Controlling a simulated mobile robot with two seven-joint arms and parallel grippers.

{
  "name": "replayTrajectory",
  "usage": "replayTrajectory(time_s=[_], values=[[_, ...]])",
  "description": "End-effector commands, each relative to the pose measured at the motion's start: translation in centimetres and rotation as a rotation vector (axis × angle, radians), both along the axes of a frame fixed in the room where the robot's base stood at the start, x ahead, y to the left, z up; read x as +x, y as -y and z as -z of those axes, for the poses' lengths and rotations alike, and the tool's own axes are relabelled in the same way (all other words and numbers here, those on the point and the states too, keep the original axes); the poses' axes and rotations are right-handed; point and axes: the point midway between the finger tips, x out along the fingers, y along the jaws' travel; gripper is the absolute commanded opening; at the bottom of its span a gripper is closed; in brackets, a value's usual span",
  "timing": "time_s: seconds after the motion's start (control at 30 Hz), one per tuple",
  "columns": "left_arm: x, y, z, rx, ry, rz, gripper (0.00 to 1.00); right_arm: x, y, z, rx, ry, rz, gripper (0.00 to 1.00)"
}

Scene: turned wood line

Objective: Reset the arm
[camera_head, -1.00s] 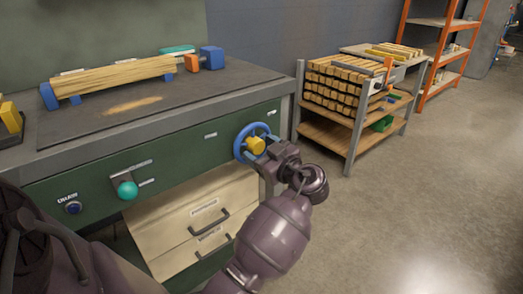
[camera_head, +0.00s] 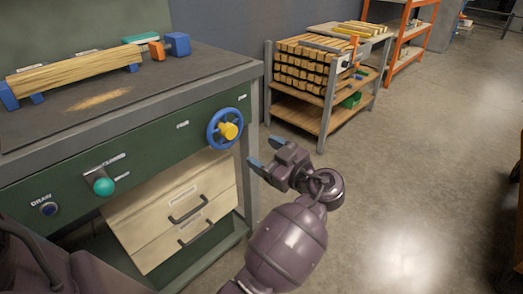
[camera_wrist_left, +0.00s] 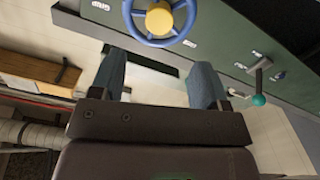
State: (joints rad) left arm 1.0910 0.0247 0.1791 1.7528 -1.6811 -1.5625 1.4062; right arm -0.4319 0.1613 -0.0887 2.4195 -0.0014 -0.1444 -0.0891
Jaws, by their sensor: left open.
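My left gripper (camera_head: 263,153) is open and empty in the head view, to the lower right of the blue handwheel and apart from it. Its two blue-grey fingers also show spread in the left wrist view (camera_wrist_left: 160,85), with nothing between them. The blue handwheel (camera_head: 213,117) with a yellow hub knob (camera_head: 229,131) is on the green front of the bench; in the left wrist view the wheel (camera_wrist_left: 182,38) sits beyond the fingertips. My right gripper is not in view.
The bench (camera_head: 170,101) carries a wood blank (camera_head: 80,75). A green-knobbed lever (camera_head: 103,186) and drawers (camera_head: 190,220) are on its front. A rack of wood blocks (camera_head: 312,70) stands behind right. Open floor (camera_head: 420,130) lies on the right.

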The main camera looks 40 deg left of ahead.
Motion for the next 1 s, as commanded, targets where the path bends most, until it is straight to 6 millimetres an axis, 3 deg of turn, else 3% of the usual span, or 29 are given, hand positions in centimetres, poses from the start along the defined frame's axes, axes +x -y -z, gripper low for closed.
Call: replayTrajectory(time_s=[0.57, 1.0], values=[[-0.4, -0.5, 0.1, -0.009, -0.048, 0.042, 0.69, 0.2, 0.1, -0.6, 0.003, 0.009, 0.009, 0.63], [-4.8, -2.6, 2.9, -0.083, -0.451, 0.449, 0.69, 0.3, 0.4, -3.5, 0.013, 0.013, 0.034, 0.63]])
